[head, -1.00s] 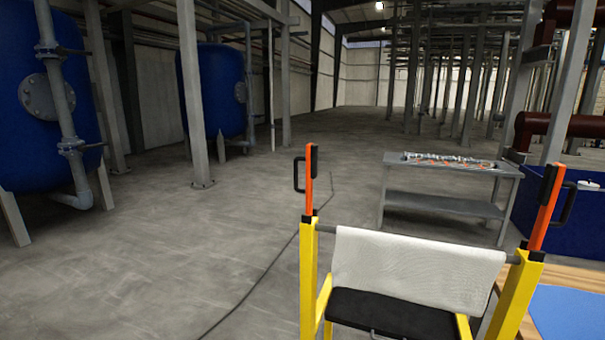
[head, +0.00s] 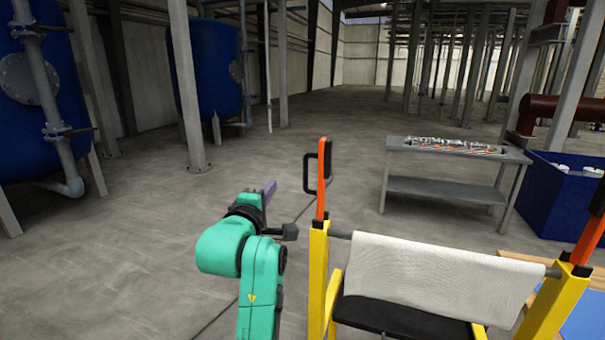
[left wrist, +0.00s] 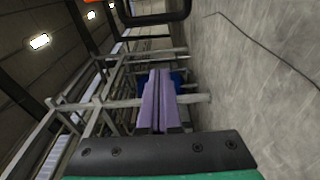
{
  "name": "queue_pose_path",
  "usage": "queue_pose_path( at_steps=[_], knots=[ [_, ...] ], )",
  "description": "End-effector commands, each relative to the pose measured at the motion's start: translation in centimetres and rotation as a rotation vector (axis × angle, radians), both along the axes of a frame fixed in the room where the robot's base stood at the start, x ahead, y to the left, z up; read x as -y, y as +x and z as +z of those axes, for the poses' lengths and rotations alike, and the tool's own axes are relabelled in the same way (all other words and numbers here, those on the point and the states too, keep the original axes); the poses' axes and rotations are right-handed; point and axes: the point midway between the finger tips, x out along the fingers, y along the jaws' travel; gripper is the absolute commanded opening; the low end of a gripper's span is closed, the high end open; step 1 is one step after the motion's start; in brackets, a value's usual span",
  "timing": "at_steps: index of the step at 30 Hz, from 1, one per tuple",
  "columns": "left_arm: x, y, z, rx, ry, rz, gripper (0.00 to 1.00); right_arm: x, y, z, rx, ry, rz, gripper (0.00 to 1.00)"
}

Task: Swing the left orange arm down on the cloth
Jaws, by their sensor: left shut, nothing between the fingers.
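The left orange arm (head: 321,185) stands upright on the left yellow post (head: 318,270) of the frame. Its black handle (head: 308,175) sticks out to the left. The white cloth (head: 430,275) hangs over a bar between the posts, above a black trough. The right orange arm (head: 590,240) is also up, leaning right, partly cut by the picture edge. My left gripper (head: 270,187) is left of the handle, apart from it. Its purple fingers (left wrist: 158,78) are shut and empty in the left wrist view, where the handle (left wrist: 150,18) crosses the top. My right gripper is out of view.
A grey bench (head: 455,150) with small parts on it stands behind the frame. A blue bin (head: 555,200) is at the right. Blue tanks (head: 210,80) and steel columns stand at the back left. The floor left of the frame is clear.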

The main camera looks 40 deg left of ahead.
Motion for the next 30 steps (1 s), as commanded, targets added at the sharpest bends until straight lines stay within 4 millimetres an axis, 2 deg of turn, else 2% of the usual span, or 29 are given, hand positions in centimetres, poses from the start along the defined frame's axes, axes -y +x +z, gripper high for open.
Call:
queue_pose_path(
  at_steps=[6,10,23,25,30],
  knots=[
    [0.0,0.2,0.0,-0.003,0.003,-0.002,0.0,0.6,0.0,0.1,0.0,-0.008,0.002,0.5],
    [-0.6,1.3,0.1,-0.005,0.004,-0.002,0.0,0.8,0.0,0.8,-0.001,-0.011,0.003,0.5],
    [-4.6,9.4,0.4,-0.007,0.004,-0.002,0.0,0.7,0.0,4.5,-0.001,-0.01,0.002,0.5],
    [-2.8,9.4,0.2,-0.006,0.003,-0.006,0.0,0.7,0.0,5.1,-0.001,-0.01,0.001,0.5],
    [-0.8,9.6,0.0,-0.004,0.004,-0.003,0.0,0.2,0.0,5.7,-0.001,-0.003,0.0,0.5]
  ],
)
